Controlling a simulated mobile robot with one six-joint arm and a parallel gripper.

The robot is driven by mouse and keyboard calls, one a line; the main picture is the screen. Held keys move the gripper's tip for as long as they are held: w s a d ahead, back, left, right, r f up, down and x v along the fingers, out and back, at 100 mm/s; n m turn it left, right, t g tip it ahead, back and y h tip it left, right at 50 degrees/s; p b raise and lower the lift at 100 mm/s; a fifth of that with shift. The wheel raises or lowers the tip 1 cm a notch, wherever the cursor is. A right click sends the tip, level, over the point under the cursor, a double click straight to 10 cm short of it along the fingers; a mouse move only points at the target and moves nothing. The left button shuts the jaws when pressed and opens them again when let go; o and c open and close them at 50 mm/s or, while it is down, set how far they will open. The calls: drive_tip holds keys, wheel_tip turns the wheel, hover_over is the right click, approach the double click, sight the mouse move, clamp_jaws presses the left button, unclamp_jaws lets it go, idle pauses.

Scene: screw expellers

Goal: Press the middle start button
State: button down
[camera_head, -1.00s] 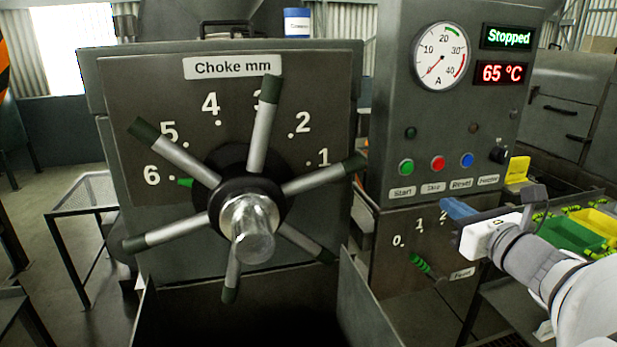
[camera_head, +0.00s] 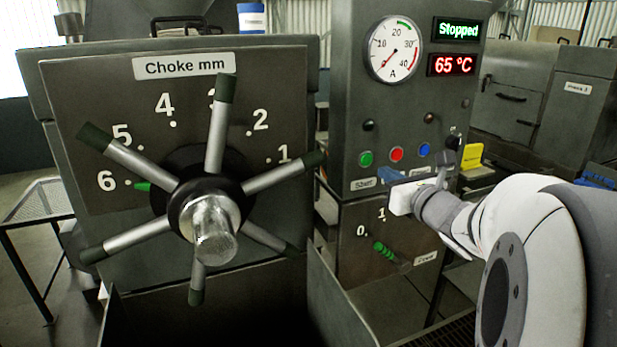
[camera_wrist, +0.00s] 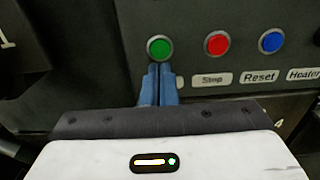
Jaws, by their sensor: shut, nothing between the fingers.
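The green Start button (camera_head: 366,159) sits at the left of a row on the grey control panel (camera_head: 352,105), with the red button (camera_head: 397,154) and the blue button (camera_head: 424,149) to its right. In the wrist view the green button (camera_wrist: 159,47) shows just above and beyond my fingertips. My gripper (camera_head: 385,173) is shut and empty, its blue fingers together. In the wrist view my gripper (camera_wrist: 159,68) covers most of the Start label. I cannot tell whether the fingertips touch the panel. The display (camera_head: 457,28) reads Stopped.
A large choke wheel (camera_head: 214,222) with several spokes stands left of the panel. A green-handled feed lever (camera_head: 384,251) is below the buttons. A dial gauge (camera_head: 394,50) and a 65 °C display (camera_head: 457,64) are above. A heater knob (camera_head: 453,141) is to the right.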

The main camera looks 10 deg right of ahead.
sight(367, 158)
drive_tip(key=w, duration=0.2)
drive_tip(key=w+a+p, duration=0.1)
drive_tip(key=w, duration=0.2)
drive_tip(key=shift+w, duration=0.1)
drive_tip(key=shift+w+f, duration=0.1)
drive_tip(key=shift+w+a+f+b, duration=0.1)
drive_tip(key=shift+w+b, duration=0.15)
drive_tip(key=shift+b, duration=0.25)
drive_tip(key=shift+w+a+b, duration=0.1)
drive_tip(key=shift+w+b, duration=0.15)
drive_tip(key=shift+b, duration=0.15)
drive_tip(key=shift+r, duration=0.45)
drive_tip(key=shift+s, duration=0.15)
